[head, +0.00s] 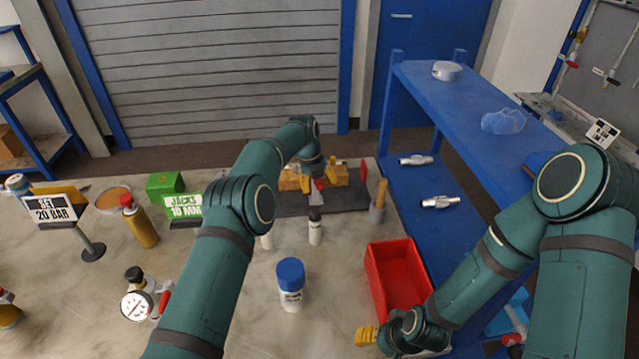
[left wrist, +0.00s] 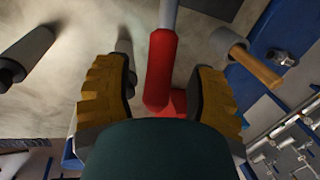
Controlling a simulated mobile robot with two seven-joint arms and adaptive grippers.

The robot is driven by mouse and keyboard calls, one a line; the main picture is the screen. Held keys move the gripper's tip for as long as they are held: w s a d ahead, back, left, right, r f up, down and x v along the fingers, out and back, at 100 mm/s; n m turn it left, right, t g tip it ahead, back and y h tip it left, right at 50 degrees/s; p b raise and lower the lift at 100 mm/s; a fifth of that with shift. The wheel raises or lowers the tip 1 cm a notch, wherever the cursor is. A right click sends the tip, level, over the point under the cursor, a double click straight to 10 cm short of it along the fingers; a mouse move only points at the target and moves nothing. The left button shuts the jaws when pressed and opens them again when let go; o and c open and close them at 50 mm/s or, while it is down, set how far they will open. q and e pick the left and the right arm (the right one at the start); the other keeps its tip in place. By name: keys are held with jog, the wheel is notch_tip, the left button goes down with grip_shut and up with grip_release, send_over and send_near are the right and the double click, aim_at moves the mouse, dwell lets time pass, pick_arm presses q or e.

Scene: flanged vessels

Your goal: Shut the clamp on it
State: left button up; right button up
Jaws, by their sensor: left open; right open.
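A red handle (left wrist: 162,70) with a grey metal end stands between the fingers of my open left gripper (left wrist: 160,95) in the left wrist view; the fingers appear clear of it. It looks like a clamp's lever, but the clamp body and what it sits on are hidden. My right gripper (head: 385,335) is open and empty by the red bin, low in the head view.
A blue shelf unit (head: 460,100) is at the right.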

pick_arm(q)
jog(key=v, duration=1.2)
jog(key=shift+o, duration=0.2)
jog(key=shift+d, duration=0.1)
